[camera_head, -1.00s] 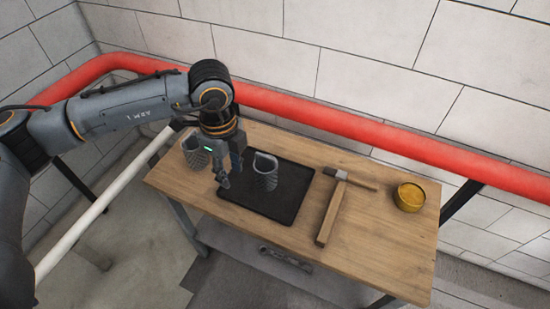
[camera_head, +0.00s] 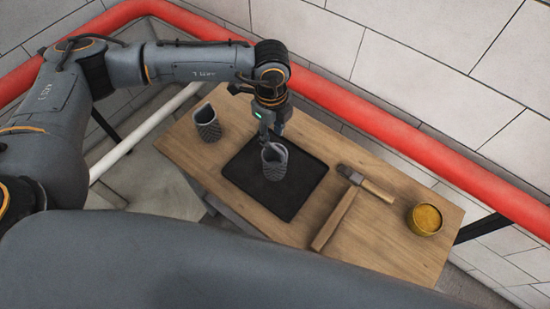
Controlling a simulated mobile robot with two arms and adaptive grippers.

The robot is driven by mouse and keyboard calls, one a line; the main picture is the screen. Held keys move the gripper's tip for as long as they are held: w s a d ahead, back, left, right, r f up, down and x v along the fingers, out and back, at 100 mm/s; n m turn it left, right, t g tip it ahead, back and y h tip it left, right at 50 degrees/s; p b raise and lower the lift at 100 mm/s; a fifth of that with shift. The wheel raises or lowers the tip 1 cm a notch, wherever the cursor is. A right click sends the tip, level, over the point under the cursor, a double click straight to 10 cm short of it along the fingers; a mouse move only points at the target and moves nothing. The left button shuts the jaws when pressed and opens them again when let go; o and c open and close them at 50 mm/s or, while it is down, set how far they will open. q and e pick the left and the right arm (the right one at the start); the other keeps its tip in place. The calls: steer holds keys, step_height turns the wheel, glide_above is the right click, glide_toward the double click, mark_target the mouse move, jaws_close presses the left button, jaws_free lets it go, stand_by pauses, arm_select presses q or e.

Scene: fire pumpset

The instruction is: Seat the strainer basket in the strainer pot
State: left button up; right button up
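Two grey mesh baskets with slanted open tops stand upright on the table. One strainer basket (camera_head: 275,164) is on the black tray (camera_head: 290,203); the other basket (camera_head: 207,124) is on bare wood to its left. My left gripper (camera_head: 268,142) points down at the rim of the basket on the tray, at its back left. Its fingers are small and partly overlap the rim, so I cannot tell whether they touch or grip it. My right gripper is out of view. I see nothing that I can make out as the strainer pot.
On the wooden table (camera_head: 385,240), a hammer (camera_head: 340,208) lies right of the tray, and a round yellow tin (camera_head: 425,219) stands near the right end. A red pipe (camera_head: 400,130) runs behind the table. A white rail (camera_head: 145,130) is at the left.

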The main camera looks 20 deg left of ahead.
mark_target(275, 147)
arm_select(q)
steer(key=shift+w+d+f, duration=0.1)
steer(key=shift+w+f, duration=0.05)
steer(key=shift+f, duration=0.3)
steer(key=shift+w+d+f, duration=0.1)
steer(key=shift+w+f, duration=0.05)
steer(key=shift+f, duration=0.25)
steer(key=shift+s+f+p, duration=0.1)
steer(key=shift+f+p, duration=0.1)
steer(key=shift+p, duration=0.15)
step_height(275, 147, down, 4)
steer(key=p, duration=0.2)
steer(key=shift+s+d+f+p, duration=0.1)
steer(key=shift+d+p, duration=0.05)
steer(key=shift+p, duration=0.15)
steer(key=shift+f, duration=0.35)
jaws_close()
